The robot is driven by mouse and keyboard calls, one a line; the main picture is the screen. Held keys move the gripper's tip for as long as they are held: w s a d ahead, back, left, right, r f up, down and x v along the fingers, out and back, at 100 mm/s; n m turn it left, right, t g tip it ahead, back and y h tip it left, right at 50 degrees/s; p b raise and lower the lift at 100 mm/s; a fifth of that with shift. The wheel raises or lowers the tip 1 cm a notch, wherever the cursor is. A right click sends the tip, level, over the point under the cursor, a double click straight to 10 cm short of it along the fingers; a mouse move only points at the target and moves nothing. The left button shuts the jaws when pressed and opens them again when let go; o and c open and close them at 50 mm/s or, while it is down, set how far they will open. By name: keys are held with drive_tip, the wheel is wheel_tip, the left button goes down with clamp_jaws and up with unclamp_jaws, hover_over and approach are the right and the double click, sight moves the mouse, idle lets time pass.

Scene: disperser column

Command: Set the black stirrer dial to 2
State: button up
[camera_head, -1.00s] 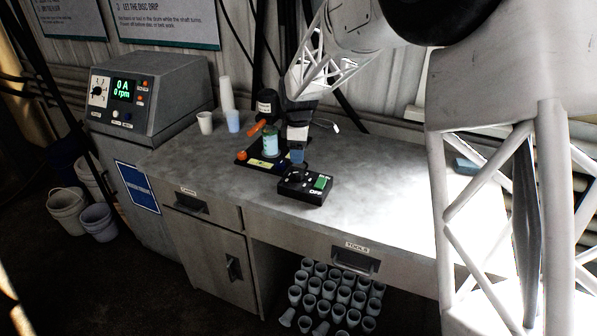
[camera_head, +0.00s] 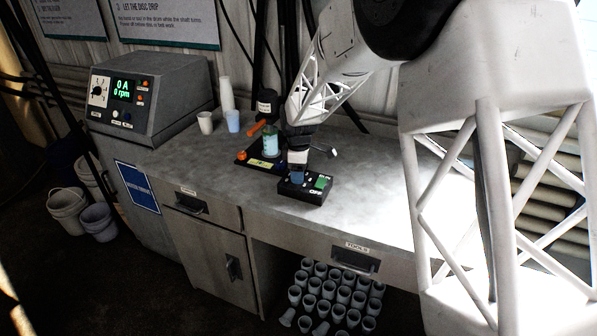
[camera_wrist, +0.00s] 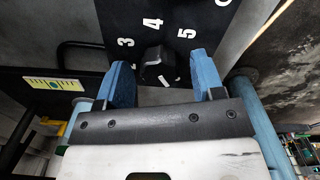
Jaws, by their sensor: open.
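The black stirrer box (camera_head: 314,196) sits on the bench with a green display and the word OFF on it. My gripper (camera_head: 297,180) is over the left part of this box and hides the dial in the head view. In the wrist view, the black dial (camera_wrist: 155,66) lies between the two blue fingertips of my open gripper (camera_wrist: 160,75), with a gap on each side. White numerals 3, 4 and 5 show on the black face beyond it. A small white mark shows near the dial's lower edge; I cannot tell which number it points to.
A black plate (camera_head: 243,164) with a bottle (camera_head: 271,142) and an orange knob stands behind the box. A console (camera_head: 145,95) reading 0 A and 0 rpm is at the left. Cups (camera_head: 205,122) stand at the back. The bench front (camera_head: 240,190) is clear.

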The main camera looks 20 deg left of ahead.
drive_tip(key=shift+f, duration=0.1)
drive_tip(key=c, duration=0.9)
drive_tip(key=shift+m, duration=0.4)
drive_tip(key=m, duration=1.9)
